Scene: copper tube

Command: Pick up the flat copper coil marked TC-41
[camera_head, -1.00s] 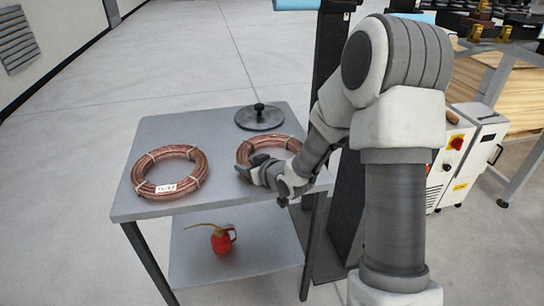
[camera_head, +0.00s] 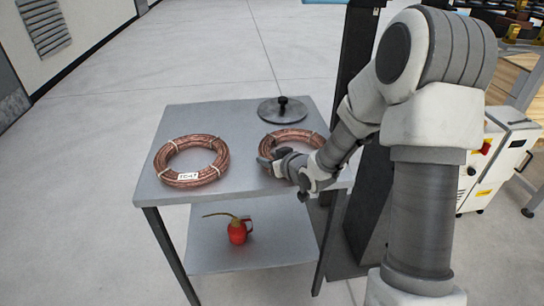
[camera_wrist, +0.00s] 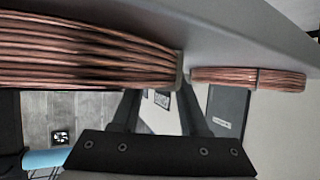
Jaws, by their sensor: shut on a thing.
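Two flat copper coils lie on the grey table. The left coil (camera_head: 162,160) carries a white label (camera_head: 187,177) whose small text I cannot read surely. The right coil (camera_head: 270,139) has its near side covered by my gripper (camera_head: 272,159), and no label shows on it. My gripper is shut on this right coil at its near rim. It appears to rest on the table. In the wrist view the held coil (camera_wrist: 80,50) fills the upper left, my gripper (camera_wrist: 160,88) reaches to it, and the other coil (camera_wrist: 245,77) shows at the right.
The table top (camera_head: 235,120) is bare between the coils. A round dark plate with a knob (camera_head: 283,111) lies just behind the right coil. A dark column and a white machine (camera_head: 495,165) stand to the right.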

